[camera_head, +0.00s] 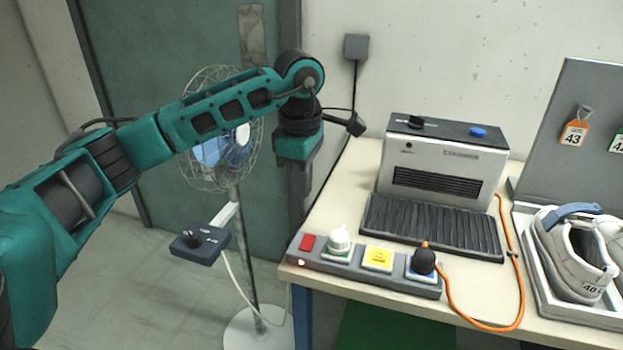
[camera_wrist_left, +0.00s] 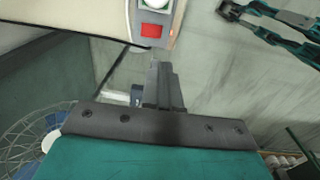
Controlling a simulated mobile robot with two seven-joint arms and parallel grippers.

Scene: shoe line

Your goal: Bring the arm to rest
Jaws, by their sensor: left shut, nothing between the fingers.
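My left arm comes in from the left in the head view. Its gripper (camera_head: 300,192) points down in the air, left of the workbench's front left corner and in front of the green door. In the left wrist view the two dark fingers (camera_wrist_left: 163,88) are together with nothing between them. The gripper touches nothing that I can see. Teal and black arm links show at the top right of the left wrist view, but I cannot make out a right gripper there.
The workbench (camera_head: 340,195) bears a power strip (camera_head: 335,268), a grey heater-like unit (camera_head: 443,165) with an orange cable, and a tray (camera_head: 548,295) with shoes. A fan (camera_head: 240,150) with a control box (camera_head: 200,243) stands behind the arm. The floor left of the fan is clear.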

